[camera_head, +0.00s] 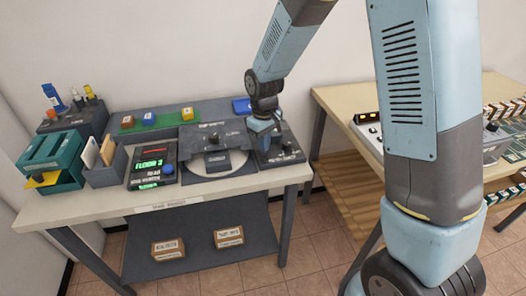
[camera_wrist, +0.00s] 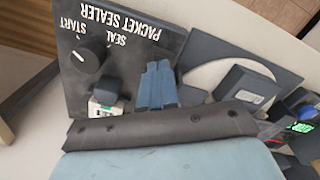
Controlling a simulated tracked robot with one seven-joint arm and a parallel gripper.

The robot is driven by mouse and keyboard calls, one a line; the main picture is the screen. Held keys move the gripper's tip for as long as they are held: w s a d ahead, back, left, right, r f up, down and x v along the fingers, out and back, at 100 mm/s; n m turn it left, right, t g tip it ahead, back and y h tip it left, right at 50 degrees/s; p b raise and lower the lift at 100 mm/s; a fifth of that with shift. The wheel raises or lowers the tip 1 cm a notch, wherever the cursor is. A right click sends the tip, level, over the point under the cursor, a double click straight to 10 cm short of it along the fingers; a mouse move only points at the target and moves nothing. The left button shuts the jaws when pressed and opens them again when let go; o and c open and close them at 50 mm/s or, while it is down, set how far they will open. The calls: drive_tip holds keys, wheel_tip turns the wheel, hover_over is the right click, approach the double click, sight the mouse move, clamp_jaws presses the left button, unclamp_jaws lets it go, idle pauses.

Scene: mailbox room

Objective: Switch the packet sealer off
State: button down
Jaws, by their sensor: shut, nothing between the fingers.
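The packet sealer (camera_head: 287,152) is a dark grey box at the right end of the left table. In the wrist view its panel (camera_wrist: 128,50) fills the upper left, with "PACKET SEALER", "START" and "SEAL" lettering upside down. A round black knob (camera_wrist: 90,55) with a white pointer line sits by those words. A dark block-shaped control (camera_wrist: 107,90) stands nearer my wrist, with a small white and green patch beside it. My gripper (camera_wrist: 157,66) has its blue fingers together and empty, over the panel beside that control. I cannot tell whether the fingertips touch the panel.
A grey machine (camera_head: 216,148) with a round pale plate stands left of the sealer. Further left are a lit "FLOOR 3" device (camera_head: 152,165), a teal box (camera_head: 52,160) and a stamp tray (camera_head: 155,118). Another wooden table (camera_head: 340,100) stands at the right.

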drive_tip(key=shift+f, duration=0.55)
idle(0.4)
drive_tip(key=shift+r, duration=3.55)
drive_tip(key=s+d+r+m+t, duration=0.25)
drive_tip(key=s+d+r, duration=0.35)
drive_tip(key=d+r, duration=0.4)
drive_tip(key=s+d+r+m+t, duration=0.1)
drive_tip(key=s+d+r+m, duration=0.4)
drive_tip(key=d+r, duration=0.45)
drive_tip(key=s+d+r+m+t, duration=0.1)
drive_tip(key=s+d+r+t, duration=0.1)
drive_tip(key=s+d, duration=0.4)
drive_tip(key=s, duration=0.4)
drive_tip(key=shift+s+m, duration=0.2)
drive_tip(key=shift+m, duration=0.15)
